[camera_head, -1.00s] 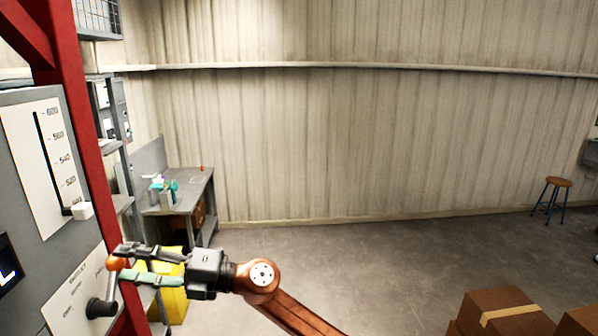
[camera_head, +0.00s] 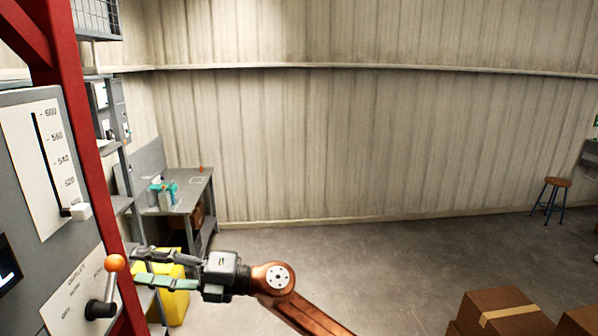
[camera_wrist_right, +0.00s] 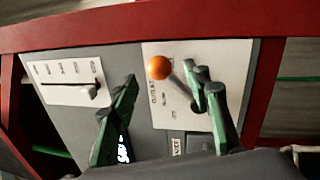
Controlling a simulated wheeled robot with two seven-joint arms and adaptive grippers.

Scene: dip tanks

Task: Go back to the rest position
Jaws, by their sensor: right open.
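My right gripper (camera_head: 138,267) is open and empty, just to the right of the control panel (camera_head: 42,275). The orange ball (camera_head: 115,263) tops a lever on a black knob (camera_head: 101,308) on the panel's lower plate; the lever points up. In the right wrist view my right gripper (camera_wrist_right: 165,95) has its two fingers spread, with the orange ball (camera_wrist_right: 159,67) beyond them and the lever near the right finger in the picture. Whether finger and lever touch cannot be told there; in the head view there is a gap. My left gripper is not in view.
A slider (camera_head: 80,211) on a scale sits above the lever. A red post (camera_head: 88,150) stands at the panel's right edge. Behind are a grey workbench (camera_head: 185,204) and a yellow container (camera_head: 174,305). Cardboard boxes (camera_head: 495,310) stand at lower right. The middle floor is open.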

